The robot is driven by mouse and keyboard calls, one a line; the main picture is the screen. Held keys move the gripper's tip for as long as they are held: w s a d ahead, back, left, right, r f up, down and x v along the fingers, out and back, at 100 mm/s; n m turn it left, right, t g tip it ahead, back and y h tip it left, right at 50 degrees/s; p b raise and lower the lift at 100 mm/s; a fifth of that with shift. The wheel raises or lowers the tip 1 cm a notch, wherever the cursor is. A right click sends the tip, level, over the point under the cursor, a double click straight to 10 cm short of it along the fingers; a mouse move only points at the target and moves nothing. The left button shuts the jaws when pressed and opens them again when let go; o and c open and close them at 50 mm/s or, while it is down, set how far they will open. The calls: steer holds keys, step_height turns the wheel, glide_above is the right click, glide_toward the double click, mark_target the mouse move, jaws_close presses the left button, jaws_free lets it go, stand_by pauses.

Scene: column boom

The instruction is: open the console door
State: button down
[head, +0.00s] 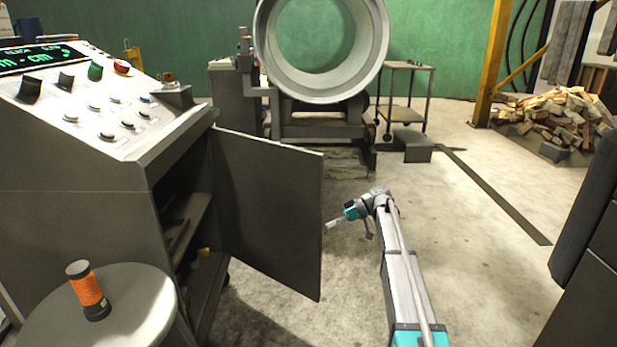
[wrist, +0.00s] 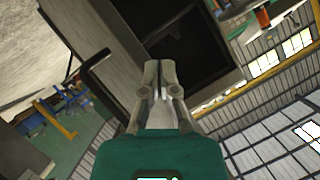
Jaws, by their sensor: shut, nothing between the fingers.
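The console (head: 90,190) stands at the left in the head view, with its sloped control panel on top. Its grey door (head: 268,210) stands well open, swung out to the right, and shelves show in the dark interior (head: 195,215). My gripper (head: 332,224) is just right of the door's free edge, apparently clear of it, shut and empty. In the wrist view the closed fingers (wrist: 157,68) point toward the dark cabinet opening (wrist: 195,38). The grey door (wrist: 105,32) is left of them, with a dark bar handle (wrist: 84,68) on it.
A large metal ring (head: 320,85) on a machine and a cart (head: 405,95) are behind.

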steer(key=s+a+f+t+h+p, duration=0.1)
steer(key=s+a+f+h+p, duration=0.1)
steer(key=s+a+f+h, duration=0.4)
step_height(320, 180, up, 22)
steer(key=n+t+h+p, duration=0.7)
steer(key=n+t+h, duration=0.8)
steer(key=t+h, duration=0.25)
glide_above(319, 250)
steer(key=s+a, duration=1.1)
steer(key=a, duration=0.1)
steer(key=shift+a+g, duration=0.2)
steer(key=shift+g, duration=0.25)
